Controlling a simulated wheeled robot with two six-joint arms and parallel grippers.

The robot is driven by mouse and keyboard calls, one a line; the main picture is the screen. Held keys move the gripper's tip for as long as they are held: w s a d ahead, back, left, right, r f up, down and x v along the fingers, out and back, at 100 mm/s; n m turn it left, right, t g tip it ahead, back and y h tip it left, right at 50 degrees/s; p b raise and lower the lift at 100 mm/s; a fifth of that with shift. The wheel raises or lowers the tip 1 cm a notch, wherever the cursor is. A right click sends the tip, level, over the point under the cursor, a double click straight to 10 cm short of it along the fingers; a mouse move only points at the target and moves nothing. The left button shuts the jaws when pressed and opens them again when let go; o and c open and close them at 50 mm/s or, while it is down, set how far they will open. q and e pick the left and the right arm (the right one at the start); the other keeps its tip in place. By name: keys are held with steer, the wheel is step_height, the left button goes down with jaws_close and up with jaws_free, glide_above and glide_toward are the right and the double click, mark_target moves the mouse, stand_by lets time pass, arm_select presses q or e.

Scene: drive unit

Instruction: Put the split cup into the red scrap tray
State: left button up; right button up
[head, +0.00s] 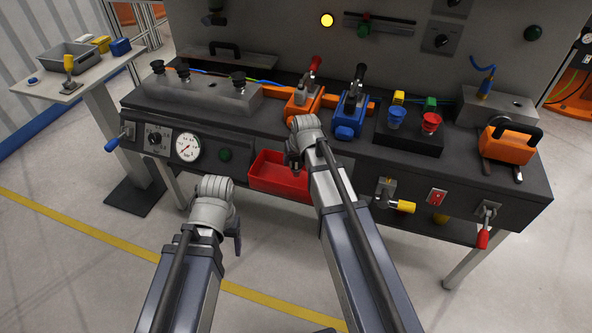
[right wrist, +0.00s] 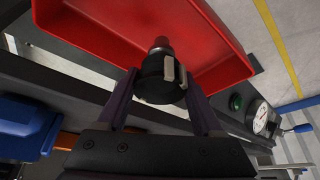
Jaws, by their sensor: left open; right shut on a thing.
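The red scrap tray (head: 268,180) hangs at the front of the bench, below the top; it also fills much of the right wrist view (right wrist: 215,45). My right gripper (head: 294,163) is over the tray's area. In the right wrist view its fingers are shut on a dark round piece (right wrist: 152,88) with pale strips on its side and a reddish tip. It appears to be the split cup, but I see no split clearly. The tray lies beyond it; I cannot tell whether they touch. My left gripper (head: 234,232) is open, in front of the bench, left of the tray.
A red-handled clamp (head: 304,97) and a blue clamp (head: 349,115) stand on the bench behind my right arm. A blue cup (head: 396,118) and a red cup (head: 430,123) stand in a black block. A gauge (head: 188,147) and a yellow-handled valve (head: 402,206) are on the front panel.

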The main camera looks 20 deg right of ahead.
mark_target(296, 167)
step_height(296, 167, down, 4)
steer(key=b, duration=0.3)
steer(key=shift+r, duration=0.2)
steer(key=o, duration=1)
steer(key=shift+f+b, duration=0.2)
steer(key=shift+b, duration=0.1)
steer(key=o, duration=0.4)
steer(key=shift+o, duration=0.2)
steer(key=shift+r, duration=0.15)
steer(key=p+v, duration=1.1)
steer(key=v, duration=0.1)
